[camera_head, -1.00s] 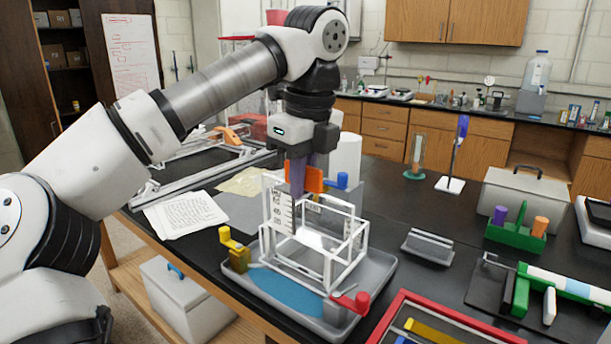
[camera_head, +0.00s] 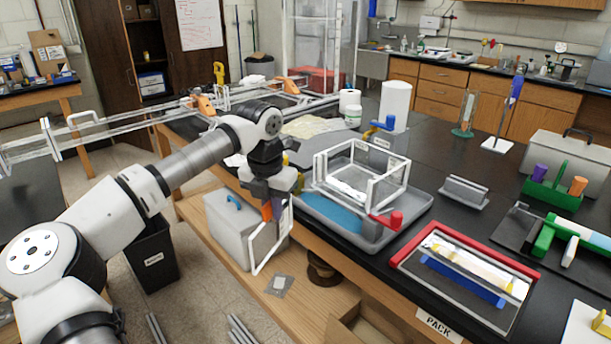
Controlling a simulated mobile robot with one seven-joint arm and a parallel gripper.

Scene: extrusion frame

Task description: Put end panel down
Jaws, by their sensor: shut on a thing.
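My gripper (camera_head: 268,207) is on the left of the bench's front edge, pointing down, with purple and orange parts at its fingers. It is shut on the end panel (camera_head: 256,268), a thin white-edged frame. The panel hangs tilted below the fingers, in front of the bench edge and above the lower shelf, apart from the tray. Its upper part is partly hidden by my gripper. The white box frame (camera_head: 360,170) stands in a grey tray (camera_head: 415,213) on the bench, to the right of my gripper.
A grey lidded bin (camera_head: 222,222) stands on the lower shelf (camera_head: 325,300) close behind the panel. A red crank handle (camera_head: 386,221) juts from the tray's front. A red-rimmed tray (camera_head: 465,250) lies on the right. A black bin (camera_head: 150,257) stands on the floor.

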